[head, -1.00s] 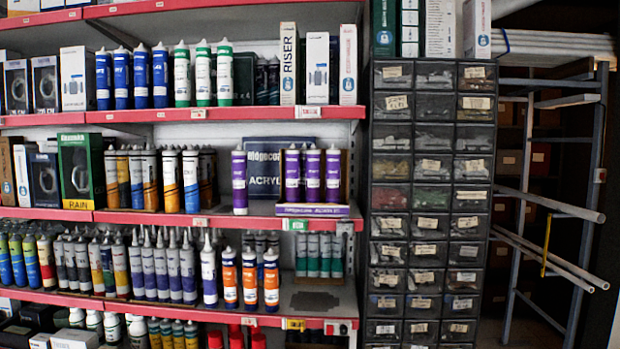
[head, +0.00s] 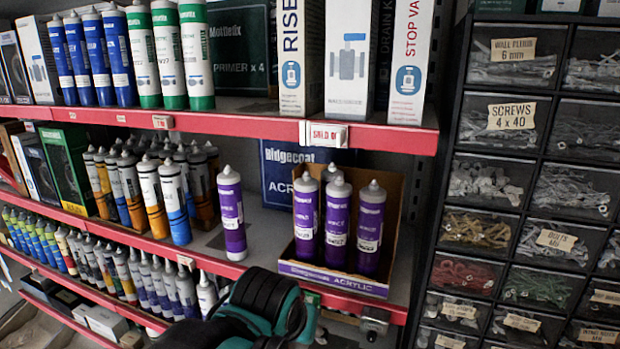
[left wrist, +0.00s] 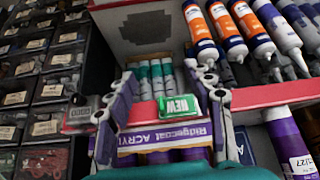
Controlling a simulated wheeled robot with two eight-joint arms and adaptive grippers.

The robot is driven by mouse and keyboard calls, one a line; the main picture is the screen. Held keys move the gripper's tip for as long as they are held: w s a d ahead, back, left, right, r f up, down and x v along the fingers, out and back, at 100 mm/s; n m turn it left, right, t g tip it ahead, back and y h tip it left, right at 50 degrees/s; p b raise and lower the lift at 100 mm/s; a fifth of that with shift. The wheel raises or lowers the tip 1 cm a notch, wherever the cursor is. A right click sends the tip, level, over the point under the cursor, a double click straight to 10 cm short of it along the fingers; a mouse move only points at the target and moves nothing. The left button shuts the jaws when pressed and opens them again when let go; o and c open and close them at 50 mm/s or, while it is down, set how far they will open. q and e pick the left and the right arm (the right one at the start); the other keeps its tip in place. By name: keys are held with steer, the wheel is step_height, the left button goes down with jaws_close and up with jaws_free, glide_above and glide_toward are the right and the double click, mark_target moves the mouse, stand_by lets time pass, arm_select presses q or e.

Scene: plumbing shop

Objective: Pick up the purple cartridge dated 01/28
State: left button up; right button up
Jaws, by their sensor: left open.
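Several purple cartridges (head: 337,220) stand upright in an open display box (head: 333,279) marked Ridgecoat Acrylic. A lone purple cartridge (head: 232,215) stands to the left of the box on the same shelf. I cannot read the dates in the head view. In the left wrist view a purple cartridge (left wrist: 287,143) at the right edge has a label ending in 1/27. My left gripper (left wrist: 165,95) is open and empty, in front of the shelf edge and the box's front lip (left wrist: 158,136). Its arm shows at the bottom of the head view; the fingers are hidden there. My right gripper is out of view.
The red shelf edge (head: 205,262) runs below the box, with a green NEW tag (left wrist: 180,107). Another shelf (head: 385,138) is close above the cartridges. Drawers (head: 500,150) of small parts stand right. Orange cartridges (left wrist: 225,22) show in the wrist view.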

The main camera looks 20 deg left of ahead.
mark_target(305, 221)
arm_select(q)
step_height(305, 221, up, 18)
steer(key=a+f+p, duration=0.1)
steer(key=a+p, duration=0.1)
steer(key=p, duration=0.6)
steer(key=shift+n+y, duration=0.3)
steer(key=shift+n, duration=0.2)
steer(key=w, duration=0.3)
steer(key=w+a, duration=0.1)
steer(key=w, duration=0.2)
steer(key=w+a+p, duration=0.1)
steer(key=w, duration=0.2)
steer(key=shift+w+a+r, duration=0.1)
steer(key=shift+w+r, duration=0.2)
steer(key=shift+w, duration=0.05)
steer(key=shift+w+a+p, duration=0.2)
steer(key=shift+w+p, duration=0.1)
steer(key=shift+w, duration=0.45)
steer(key=x, duration=0.5)
steer(key=shift+f, duration=0.1)
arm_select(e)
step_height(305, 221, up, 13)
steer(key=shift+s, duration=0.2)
arm_select(q)
steer(key=shift+s, duration=0.1)
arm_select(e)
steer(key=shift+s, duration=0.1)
